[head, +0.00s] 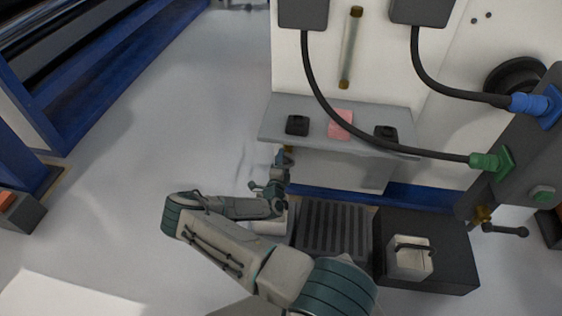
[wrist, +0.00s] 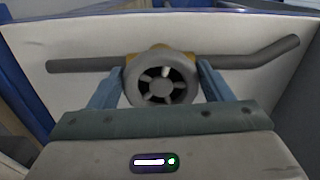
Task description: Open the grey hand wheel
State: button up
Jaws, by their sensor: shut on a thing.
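The grey hand wheel (wrist: 161,79) shows in the wrist view, round with a spoked centre. It sits in front of a brass-coloured valve body (wrist: 133,64) on a grey pipe. My gripper (wrist: 162,88) has one blue finger at each side of the wheel and is shut on it. In the head view, my gripper (head: 284,160) is at the front of the cabinet, just below the grey shelf. The wheel itself is hidden or too small to tell there.
The grey shelf (head: 270,128) holds a pink block (head: 340,124) and two black items. A dark floor grate (head: 333,228) and a black box with a white canister (head: 409,261) stand at right. A green-plugged cable (head: 487,161) hangs nearby.

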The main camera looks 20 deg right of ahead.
jog(key=shift+n, duration=0.3)
dwell(0.4)
jog(key=o, duration=1)
jog(key=shift+c, duration=0.2)
